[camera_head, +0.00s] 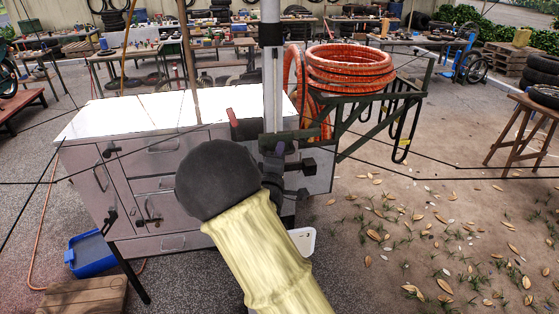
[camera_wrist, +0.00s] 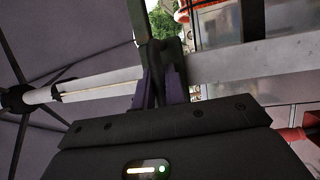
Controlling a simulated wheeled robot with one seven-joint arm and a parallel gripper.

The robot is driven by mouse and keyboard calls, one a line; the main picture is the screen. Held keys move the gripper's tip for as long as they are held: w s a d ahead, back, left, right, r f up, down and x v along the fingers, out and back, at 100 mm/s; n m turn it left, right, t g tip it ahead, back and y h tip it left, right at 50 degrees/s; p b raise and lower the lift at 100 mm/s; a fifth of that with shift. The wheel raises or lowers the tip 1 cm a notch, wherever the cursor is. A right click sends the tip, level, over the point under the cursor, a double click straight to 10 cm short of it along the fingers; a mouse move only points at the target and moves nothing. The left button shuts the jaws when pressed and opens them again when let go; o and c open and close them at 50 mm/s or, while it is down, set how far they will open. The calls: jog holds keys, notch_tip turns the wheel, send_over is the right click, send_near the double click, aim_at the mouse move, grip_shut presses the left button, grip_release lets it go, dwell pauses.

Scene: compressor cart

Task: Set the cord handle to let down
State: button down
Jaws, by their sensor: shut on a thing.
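My gripper (camera_head: 281,149) is at the white post (camera_head: 271,85) beside the grey cabinet cart. In the wrist view its two purple fingers (camera_wrist: 163,86) are closed on a dark handle (camera_wrist: 172,52), apparently the cord handle. A dark green bar runs up from the handle in that view; in the head view a dark bar (camera_head: 304,135) lies level across the post just above my gripper. The white post crosses behind the fingers in the wrist view (camera_wrist: 240,64). My own arm hides the lower post and part of the cart front.
The cart's white top (camera_head: 130,112) is bare, with drawers and latches below. Coiled orange hose (camera_head: 350,68) rests on a dark green rack (camera_head: 375,112) to the right. A red handle (camera_head: 233,119) is left of the post. Thin dark lines cross the view. Leaf-strewn ground on the right is open.

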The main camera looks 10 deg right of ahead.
notch_tip(320, 180, up, 19)
jog(key=p, duration=1.2)
jog(key=shift+r, duration=0.15)
jog(key=c, duration=1.5)
grip_release()
jog(key=shift+r, duration=0.1)
jog(key=shift+c, duration=0.2)
jog(key=shift+o, duration=0.4)
jog(key=shift+f, duration=0.2)
jog(key=b+v, duration=0.4)
jog(key=v, duration=1.3)
jog(key=shift+s, duration=0.25)
